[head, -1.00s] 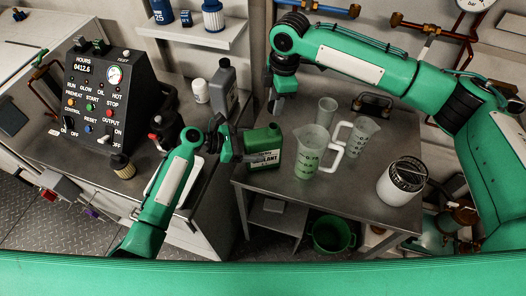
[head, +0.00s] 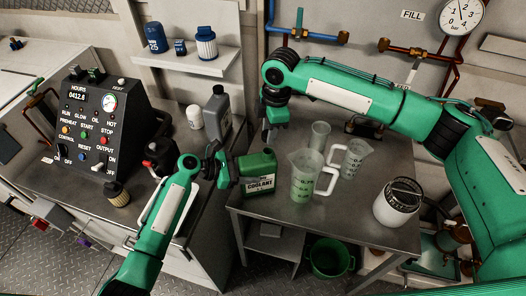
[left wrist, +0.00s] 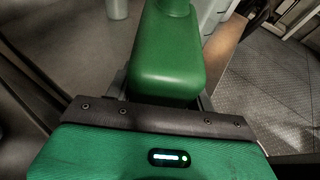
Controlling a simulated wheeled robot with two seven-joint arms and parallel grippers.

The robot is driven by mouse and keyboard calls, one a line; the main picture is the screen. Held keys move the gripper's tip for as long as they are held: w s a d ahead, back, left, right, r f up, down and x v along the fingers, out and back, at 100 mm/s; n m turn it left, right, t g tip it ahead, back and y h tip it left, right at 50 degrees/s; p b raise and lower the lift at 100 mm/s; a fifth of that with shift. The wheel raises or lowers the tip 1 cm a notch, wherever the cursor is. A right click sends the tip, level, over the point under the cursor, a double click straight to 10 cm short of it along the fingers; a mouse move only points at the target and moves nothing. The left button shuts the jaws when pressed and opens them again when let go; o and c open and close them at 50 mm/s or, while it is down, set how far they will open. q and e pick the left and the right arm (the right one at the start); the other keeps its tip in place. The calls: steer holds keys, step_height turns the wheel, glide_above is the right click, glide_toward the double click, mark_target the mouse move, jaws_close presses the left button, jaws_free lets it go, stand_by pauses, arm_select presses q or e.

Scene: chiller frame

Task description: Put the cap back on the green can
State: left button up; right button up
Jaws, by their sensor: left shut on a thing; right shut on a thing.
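The green coolant can (head: 258,173) stands upright near the left front edge of the steel table. My left gripper (head: 229,169) is shut on the can from its left side. In the left wrist view the can (left wrist: 168,62) fills the space between the fingers of my left gripper (left wrist: 165,95). My right gripper (head: 268,131) hangs pointing down, just above the can's top and slightly right of its middle. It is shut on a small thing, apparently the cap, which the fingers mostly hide. A small gap seems to remain above the can's neck.
A large measuring jug (head: 304,178), a second jug (head: 354,158) and a clear beaker (head: 319,135) stand right of the can. A white container with a dark lid (head: 397,203) is farther right. A grey bottle (head: 218,113) stands on the left bench.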

steer(key=shift+f, duration=1.75)
steer(key=shift+f, duration=0.9)
steer(key=shift+f, duration=0.5)
